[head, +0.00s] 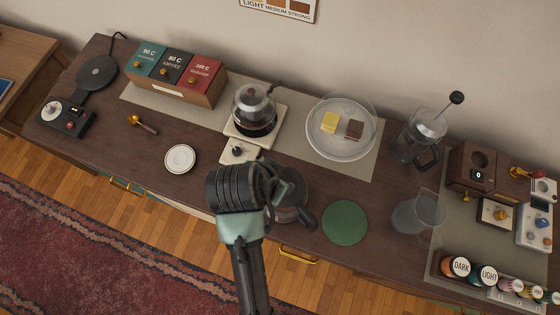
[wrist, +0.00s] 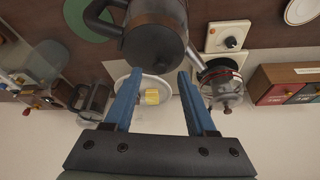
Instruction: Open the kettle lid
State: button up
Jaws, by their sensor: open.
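A dark, round kettle-like pot (head: 292,207) with a black handle stands near the front edge of the counter, partly hidden behind my arm. It also shows large in the wrist view (wrist: 155,42), just beyond the fingertips, with its handle at upper left. A glass pot (head: 254,106) with a shiny domed top and dark handle sits on a cream burner unit (head: 240,153); the wrist view shows it (wrist: 222,84) right of my right finger. I cannot tell for certain which is the kettle. My gripper (wrist: 159,74) is open, with nothing visible held between its fingers.
A glass-covered plate (head: 341,150) with yellow and brown blocks is behind the dark pot. A green round mat (head: 345,222) and a clear jug (head: 417,212) are to its right. A French press (head: 420,135) stands further back. A white saucer (head: 180,159) lies left.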

jog(key=shift+x, duration=1.4)
grip_shut()
dwell(0.5)
